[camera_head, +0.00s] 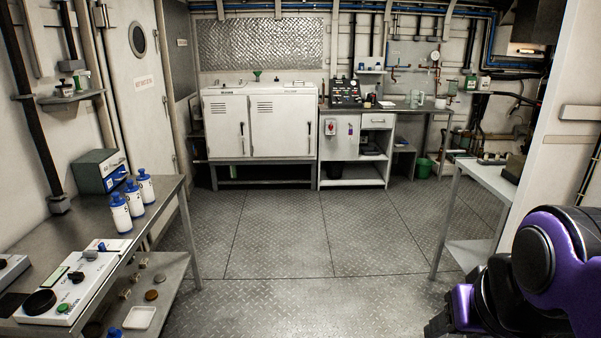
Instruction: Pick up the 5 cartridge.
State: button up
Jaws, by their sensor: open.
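Three white cylinders with blue caps, which look like the cartridges, stand upright in a row on the left metal bench (160,200). The near one (121,216), the middle one (134,202) and the far one (147,190) have small dark marks that I cannot read, so I cannot tell which is the 5 cartridge. Another blue cap (114,332) shows at the bottom edge, below the bench top. My purple and black arm shows folded at the lower right. My gripper is not in view.
A control box (72,286) with knobs stands on the left bench, near a green-grey box (101,170). A lower shelf (168,270) holds small parts and a white tray (140,317). A metal table (482,176) stands right. White cabinets (260,125) stand behind. The middle floor is clear.

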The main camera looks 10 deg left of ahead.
aim_at(118, 207)
jog(key=i+u, duration=0.2)
jog(key=i, duration=0.35)
jog(key=i+l+u, duration=0.15)
jog(key=i, duration=0.4)
jog(key=i+l+u, duration=0.15)
jog(key=i+u, duration=0.2)
jog(key=u, duration=0.15)
jog(key=i+l+u, duration=0.3)
jog(key=u, duration=0.15)
jog(key=i+l+u, duration=0.25)
jog(key=l+u, duration=0.25)
jog(key=i+l+u, duration=0.2)
jog(key=l+u, duration=0.25)
jog(key=i+l+u, duration=0.1)
jog(key=l+u, duration=0.7)
jog(key=l, duration=0.2)
jog(key=l+u, duration=0.3)
jog(key=l, duration=0.2)
